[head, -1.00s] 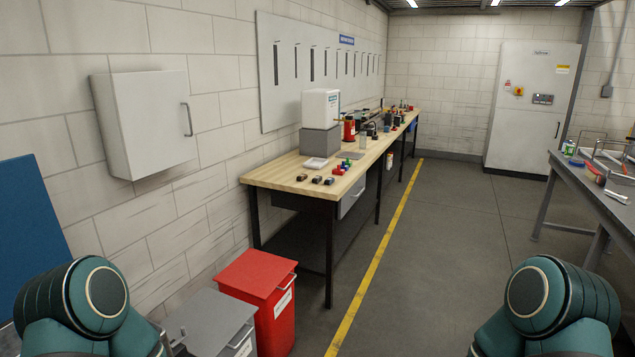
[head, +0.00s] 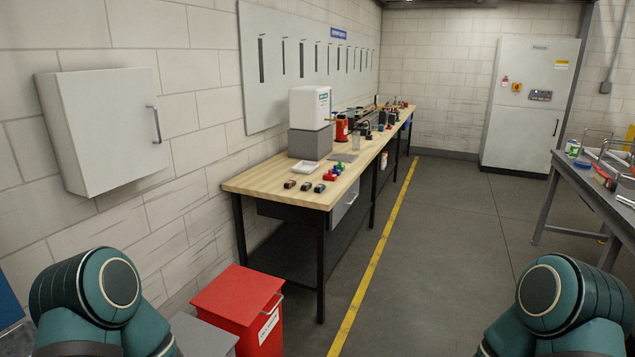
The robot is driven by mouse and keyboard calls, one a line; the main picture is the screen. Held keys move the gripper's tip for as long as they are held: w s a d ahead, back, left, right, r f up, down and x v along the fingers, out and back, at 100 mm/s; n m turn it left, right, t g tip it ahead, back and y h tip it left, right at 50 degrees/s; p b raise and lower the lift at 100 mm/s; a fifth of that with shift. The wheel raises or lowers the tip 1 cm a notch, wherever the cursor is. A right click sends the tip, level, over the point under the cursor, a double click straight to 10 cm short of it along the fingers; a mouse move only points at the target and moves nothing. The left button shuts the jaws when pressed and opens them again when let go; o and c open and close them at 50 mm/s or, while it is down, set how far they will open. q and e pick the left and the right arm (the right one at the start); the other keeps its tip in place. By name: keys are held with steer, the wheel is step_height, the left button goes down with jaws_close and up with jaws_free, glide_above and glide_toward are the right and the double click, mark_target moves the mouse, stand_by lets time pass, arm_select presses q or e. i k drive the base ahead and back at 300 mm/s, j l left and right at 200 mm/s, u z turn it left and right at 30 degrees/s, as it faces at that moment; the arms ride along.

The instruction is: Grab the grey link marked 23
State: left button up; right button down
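Several small dark blocks lie near the front end of the wooden workbench (head: 258,185): a left one (head: 290,184), a middle one (head: 305,186) and a right one (head: 319,188). They are too small to read any marking, so I cannot tell which, if any, is the grey link marked 23. My two teal arms show at the bottom left and bottom right. Neither gripper is in the picture.
A red bin (head: 238,302) and a grey bin (head: 203,335) stand before the bench's near end. A wall cabinet (head: 103,130) hangs at left. A metal table (head: 590,190) stands at right. The floor (head: 440,250) between is clear.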

mark_target(307, 187)
steer(key=i+j+z, duration=0.1)
steer(key=i+z, duration=0.15)
steer(key=i, duration=1.25)
